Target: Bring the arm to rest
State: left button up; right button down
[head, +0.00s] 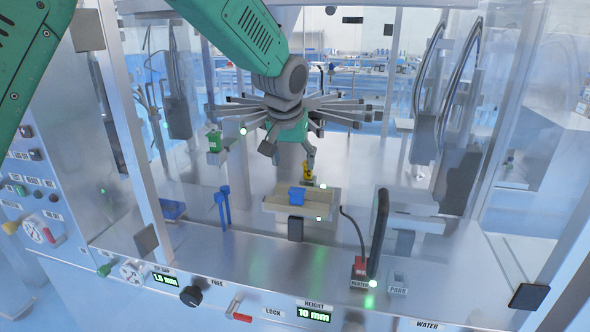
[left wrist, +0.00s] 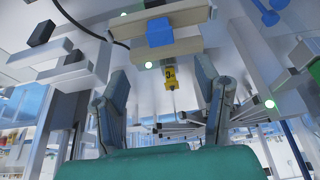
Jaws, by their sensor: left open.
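My left arm comes down from the top of the head view, and its green gripper (head: 289,150) hangs inside the machine in front of the ring of radial arms. In the left wrist view the left gripper (left wrist: 160,80) has its two fingers spread wide, with nothing held between them. A small yellow part (head: 307,172) sits just below and right of the gripper in the head view. It also shows beyond the fingers in the left wrist view (left wrist: 176,74). My right gripper is not in view.
A beige block (head: 275,204) with a blue piece (head: 296,196) stands below the gripper. Blue posts (head: 223,205) are to its left. A black upright handle (head: 379,232) stands at right. Metal frame posts (head: 122,130) and a front control panel (head: 230,302) border the space.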

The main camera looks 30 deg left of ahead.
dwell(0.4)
pick_arm(q)
jog(key=s+d+f+g, duration=0.1)
jog(key=s+f, duration=0.4)
jog(key=f, duration=0.4)
jog(key=s+f+m+h, duration=0.1)
jog(key=s+f, duration=0.5)
jog(key=f, duration=0.4)
jog(key=s+d+f+g, duration=0.1)
jog(key=s+f, duration=0.4)
jog(key=f, duration=0.4)
jog(key=s+f+m+g, duration=0.1)
jog(key=s+f, duration=0.4)
jog(key=s, duration=0.8)
jog(key=s+f+g, duration=0.1)
jog(key=s+f, duration=0.3)
jog(key=s, duration=1)
notch_tip(320, 180, down, 11)
jog(key=w+m+b, duration=0.1)
jog(key=w+b, duration=0.1)
jog(key=b, duration=0.9)
jog(key=shift+w, duration=0.4)
jog(key=shift+r, duration=0.1)
